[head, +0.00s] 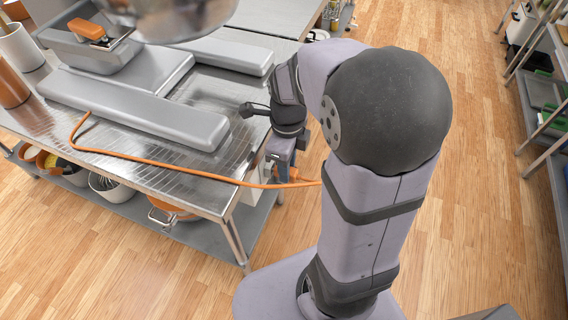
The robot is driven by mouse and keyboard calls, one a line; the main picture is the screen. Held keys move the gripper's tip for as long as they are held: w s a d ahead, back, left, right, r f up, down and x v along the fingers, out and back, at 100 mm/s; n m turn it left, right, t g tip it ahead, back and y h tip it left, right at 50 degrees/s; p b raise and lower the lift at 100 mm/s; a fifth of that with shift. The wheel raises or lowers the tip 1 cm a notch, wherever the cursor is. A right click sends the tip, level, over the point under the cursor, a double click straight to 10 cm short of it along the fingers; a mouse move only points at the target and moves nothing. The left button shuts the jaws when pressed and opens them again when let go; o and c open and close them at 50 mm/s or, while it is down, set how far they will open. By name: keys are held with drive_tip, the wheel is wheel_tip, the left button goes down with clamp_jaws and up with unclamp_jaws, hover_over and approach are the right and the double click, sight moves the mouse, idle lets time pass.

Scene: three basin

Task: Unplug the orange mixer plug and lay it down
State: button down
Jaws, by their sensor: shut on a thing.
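The orange plug (292,177) shows as a small orange piece at my gripper, just off the table's right edge. My gripper (284,168) points down there, shut on the plug, and partly hides it. A short stretch of cord passes right, behind my arm. Whether the plug's pins sit in a socket is hidden.
A pale box (256,186) sits below the table's right edge, beside the gripper. The metal table (190,184) has bare room in front of the mixer base. A lower shelf (195,236) holds pots and bowls. A metal bowl (180,14) hangs at the top. Open wooden floor lies right.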

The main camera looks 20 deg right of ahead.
drive_tip(key=shift+s+d, duration=0.4)
idle(0.4)
drive_tip(key=shift+s+d+p, duration=0.3)
drive_tip(key=shift+s+d, duration=0.2)
wheel_tip(320, 180, up, 18)
drive_tip(key=p, duration=1.9)
drive_tip(key=a, duration=0.7)
drive_tip(key=a+p, duration=0.1)
drive_tip(key=a, duration=0.6)
drive_tip(key=a+p, duration=0.1)
drive_tip(key=a, duration=0.6)
drive_tip(key=shift+w+a, duration=0.1)
drive_tip(key=shift+w, duration=0.2)
drive_tip(key=shift+a, duration=0.85)
drive_tip(key=shift+f, duration=0.15)
